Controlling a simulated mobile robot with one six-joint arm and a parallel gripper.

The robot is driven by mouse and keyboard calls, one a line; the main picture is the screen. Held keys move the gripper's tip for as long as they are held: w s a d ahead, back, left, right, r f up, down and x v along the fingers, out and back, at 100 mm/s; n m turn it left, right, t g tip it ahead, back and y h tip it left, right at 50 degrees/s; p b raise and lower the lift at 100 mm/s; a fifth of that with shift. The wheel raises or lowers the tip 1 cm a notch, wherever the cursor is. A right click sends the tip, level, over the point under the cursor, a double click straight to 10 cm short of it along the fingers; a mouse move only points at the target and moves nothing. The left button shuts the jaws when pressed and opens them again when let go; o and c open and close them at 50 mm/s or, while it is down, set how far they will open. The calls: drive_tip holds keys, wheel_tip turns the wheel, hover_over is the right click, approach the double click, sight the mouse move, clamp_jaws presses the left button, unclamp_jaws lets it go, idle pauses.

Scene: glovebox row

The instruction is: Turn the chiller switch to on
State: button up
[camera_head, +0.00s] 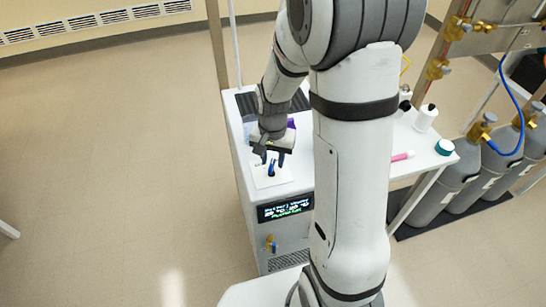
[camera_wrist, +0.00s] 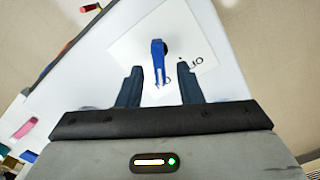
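The chiller (camera_head: 297,237) is a white cabinet with a lit display (camera_head: 285,208) on its front. My gripper (camera_head: 269,160) is above the plate, pointing down. In the wrist view my gripper (camera_wrist: 159,68) is open, with one finger on each side of the lever and visible gaps between.
Several grey gas cylinders (camera_head: 447,187) with brass valves are further right. A brass tap (camera_head: 271,243) juts from the chiller's front. The floor at left is clear.

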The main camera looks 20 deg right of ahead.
sight(273, 163)
drive_tip(key=shift+r, duration=0.1)
wheel_tip(273, 163, up, 8)
drive_tip(key=shift+f, duration=0.2)
idle(0.3)
idle(0.6)
drive_tip(key=shift+s+r, duration=0.25)
drive_tip(key=shift+r, duration=0.1)
drive_tip(key=s+r+n+t, duration=0.3)
drive_tip(key=s+r+n, duration=0.3)
drive_tip(key=s, duration=0.8)
drive_tip(key=shift+v, duration=0.95)
idle(1.9)
idle(0.9)
